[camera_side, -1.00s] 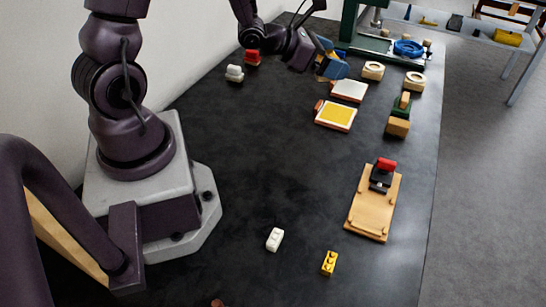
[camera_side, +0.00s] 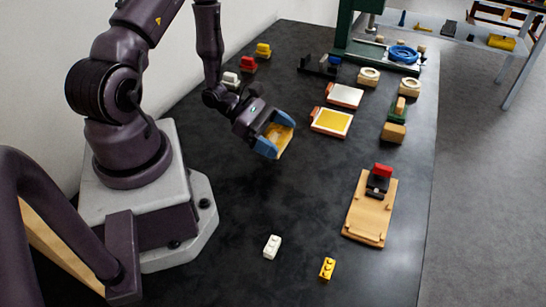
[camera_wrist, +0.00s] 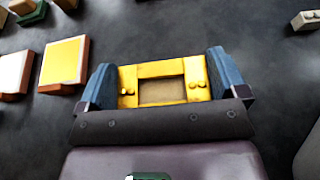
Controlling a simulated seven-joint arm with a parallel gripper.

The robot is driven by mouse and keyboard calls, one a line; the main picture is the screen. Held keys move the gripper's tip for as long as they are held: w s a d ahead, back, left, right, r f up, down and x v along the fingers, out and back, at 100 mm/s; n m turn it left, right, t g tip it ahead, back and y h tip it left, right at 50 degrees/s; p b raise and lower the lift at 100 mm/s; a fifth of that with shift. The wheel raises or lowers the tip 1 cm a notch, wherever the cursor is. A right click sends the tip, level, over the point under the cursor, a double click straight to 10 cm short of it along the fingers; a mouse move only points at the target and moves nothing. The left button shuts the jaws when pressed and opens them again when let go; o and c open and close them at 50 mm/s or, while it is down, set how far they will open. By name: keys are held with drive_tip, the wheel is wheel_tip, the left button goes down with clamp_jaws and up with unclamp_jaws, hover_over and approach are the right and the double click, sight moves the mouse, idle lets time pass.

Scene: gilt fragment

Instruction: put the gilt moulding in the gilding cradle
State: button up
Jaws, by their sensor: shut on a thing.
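The gilt moulding is a gold, frame-like piece with a rectangular opening and small raised knobs; it shows in the wrist view (camera_wrist: 160,69) and partly in the side view (camera_side: 281,139). My gripper (camera_side: 276,134) has blue fingers shut on its two ends and holds it above the dark table, left of the yellow-topped tile. No label marks the gilding cradle. A wooden board (camera_side: 360,217) with raised pegs and a black-and-red clamp lies at front right. A black stand (camera_side: 319,66) is at the back. I cannot tell which is the cradle.
A yellow-topped tile (camera_side: 331,122) and a white-topped tile (camera_side: 344,95) lie right of my gripper. White (camera_side: 272,246) and yellow (camera_side: 327,268) bricks lie in front. The table centre is clear.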

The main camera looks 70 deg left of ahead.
drive_tip(key=shift+f, duration=2.4)
drive_tip(key=o, duration=0.6)
drive_tip(key=shift+f, duration=0.1)
